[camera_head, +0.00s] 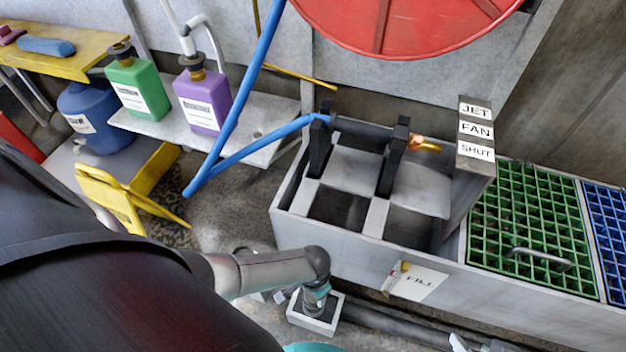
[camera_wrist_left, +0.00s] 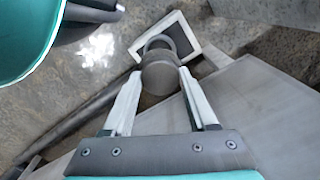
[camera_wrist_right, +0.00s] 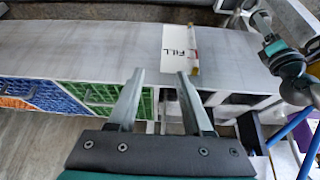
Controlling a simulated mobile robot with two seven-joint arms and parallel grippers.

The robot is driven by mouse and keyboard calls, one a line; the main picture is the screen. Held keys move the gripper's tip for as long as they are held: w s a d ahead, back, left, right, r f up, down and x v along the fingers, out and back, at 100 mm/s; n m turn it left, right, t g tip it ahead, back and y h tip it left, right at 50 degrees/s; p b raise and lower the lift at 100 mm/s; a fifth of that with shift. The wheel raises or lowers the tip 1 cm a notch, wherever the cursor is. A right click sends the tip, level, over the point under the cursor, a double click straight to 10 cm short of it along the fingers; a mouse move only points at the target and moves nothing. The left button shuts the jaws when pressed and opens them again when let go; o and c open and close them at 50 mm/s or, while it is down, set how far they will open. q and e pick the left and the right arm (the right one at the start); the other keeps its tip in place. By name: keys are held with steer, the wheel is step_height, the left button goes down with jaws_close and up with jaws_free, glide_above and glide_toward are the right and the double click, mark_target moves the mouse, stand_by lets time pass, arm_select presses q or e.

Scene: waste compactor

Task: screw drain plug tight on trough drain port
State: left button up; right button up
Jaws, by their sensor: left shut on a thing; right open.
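The grey metal trough (camera_head: 350,240) has a FILL label (camera_head: 418,283) on its front; the trough also shows in the right wrist view (camera_wrist_right: 90,45). My left gripper (camera_wrist_left: 160,73) is shut on a grey round piece, the drain plug (camera_wrist_left: 157,80), with a ring-like part beyond it. The plug is close to the trough wall, above a white square frame (camera_wrist_left: 196,50). In the head view my left fingers are not clearly seen. I cannot make out the drain port, nor whether the plug touches it. My right gripper (camera_wrist_right: 160,74) is open and empty, near the FILL label (camera_wrist_right: 180,48).
A small lever (camera_head: 401,268) sits beside the label. Green (camera_head: 530,225) and blue (camera_head: 608,215) grates lie at the right. A blue hose (camera_head: 240,90), yellow folding stand (camera_head: 125,190) and green (camera_head: 137,90) and purple (camera_head: 203,100) jugs are at the left. A pipe (camera_head: 390,325) runs low along the trough.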

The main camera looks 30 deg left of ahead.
arm_select(q)
steer(key=shift+f+b, duration=0.7)
steer(key=shift+f, duration=0.2)
steer(key=shift+f+b, duration=0.65)
steer(key=shift+f, duration=0.15)
steer(key=shift+f+b, duration=0.8)
steer(key=shift+f, duration=0.1)
steer(key=n, duration=0.4)
steer(key=shift+n, duration=0.4)
arm_select(e)
steer(key=w+a+r+t+y, duration=0.1)
steer(key=w+a+t+y, duration=0.3)
steer(key=a+t, duration=0.3)
steer(key=shift+w+a+r, duration=0.2)
steer(key=shift+w+a, duration=0.25)
steer(key=shift+a, duration=0.2)
arm_select(q)
steer(key=shift+n, duration=0.4)
steer(key=n, duration=0.4)
steer(key=shift+n, duration=0.4)
